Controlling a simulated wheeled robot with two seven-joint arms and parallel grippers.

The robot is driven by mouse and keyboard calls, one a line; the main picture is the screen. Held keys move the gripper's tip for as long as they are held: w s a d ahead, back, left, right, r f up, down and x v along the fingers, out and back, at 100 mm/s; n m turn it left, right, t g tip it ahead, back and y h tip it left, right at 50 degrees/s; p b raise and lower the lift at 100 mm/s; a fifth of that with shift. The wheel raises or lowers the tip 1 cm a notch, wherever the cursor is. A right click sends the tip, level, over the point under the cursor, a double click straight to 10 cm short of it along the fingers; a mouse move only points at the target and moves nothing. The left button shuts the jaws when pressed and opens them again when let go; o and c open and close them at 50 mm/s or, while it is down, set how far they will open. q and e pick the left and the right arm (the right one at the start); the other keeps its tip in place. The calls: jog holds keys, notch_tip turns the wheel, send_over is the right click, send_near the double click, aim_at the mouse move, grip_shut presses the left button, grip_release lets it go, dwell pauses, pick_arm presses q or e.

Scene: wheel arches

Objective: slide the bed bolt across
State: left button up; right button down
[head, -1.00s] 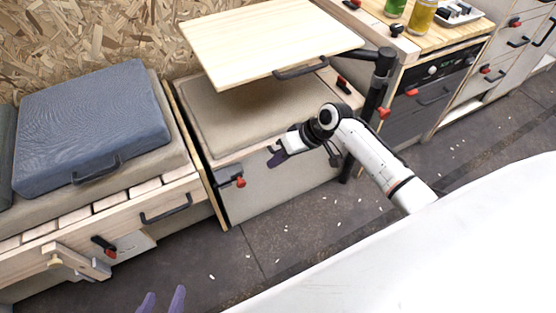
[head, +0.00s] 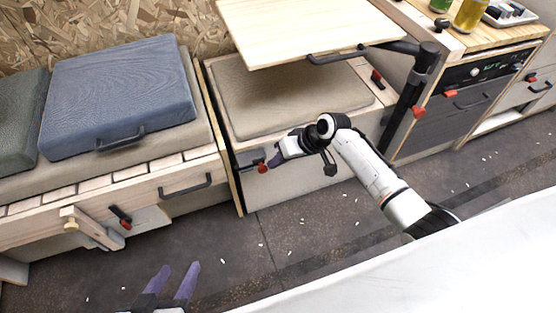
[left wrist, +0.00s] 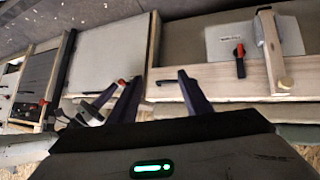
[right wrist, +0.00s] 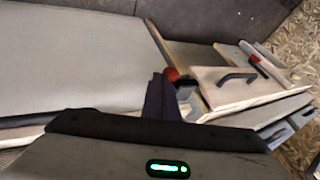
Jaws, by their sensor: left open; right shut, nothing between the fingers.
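The bed front (head: 150,195) at the left carries a pale wooden bar with a round knob (head: 70,225) and a black latch with a red end (head: 121,217). I cannot tell for sure which is the bed bolt. The left wrist view shows the wooden bar (left wrist: 268,48) and the latch (left wrist: 240,58) at right. My left gripper (head: 179,268) is open and empty, low over the floor in front of the bed. My right gripper (head: 275,161) is shut and empty beside the red knob (head: 262,168) on the seat box; the right wrist view shows this knob (right wrist: 171,74) just beyond the fingers.
A wooden tabletop (head: 300,30) on a black post (head: 410,95) overhangs the seat box cushion (head: 290,95). A kitchen unit (head: 450,115) stands at right. The floor (head: 310,235) between is open, with small white scraps.

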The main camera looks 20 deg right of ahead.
jog(key=a+p, duration=0.2)
jog(key=a, duration=0.2)
jog(key=shift+a+r, duration=0.2)
pick_arm(q)
jog(key=shift+s+a+r, duration=0.3)
jog(key=shift+a+r, duration=0.05)
jog(key=shift+r, duration=0.15)
pick_arm(e)
jog(key=shift+a+f, duration=0.2)
jog(key=shift+a, duration=0.15)
jog(key=shift+s, duration=0.1)
jog(key=shift+d+r+p, duration=0.15)
jog(key=shift+d+p, duration=0.15)
jog(key=shift+d, duration=0.2)
jog(key=p, duration=0.5)
send_near(263, 165)
jog(key=d+f+v, duration=0.1)
jog(key=v, duration=0.3)
pick_arm(q)
jog(key=shift+a+r+m+g+y, duration=0.15)
jog(key=shift+a+r+m, duration=0.05)
jog(key=shift+r, duration=0.3)
jog(key=shift+a+r+m+g+y, duration=0.15)
jog(key=shift+r+m, duration=0.05)
jog(key=shift+r, duration=0.3)
pick_arm(e)
jog(key=shift+s+r, duration=0.2)
jog(key=shift+r, duration=0.1)
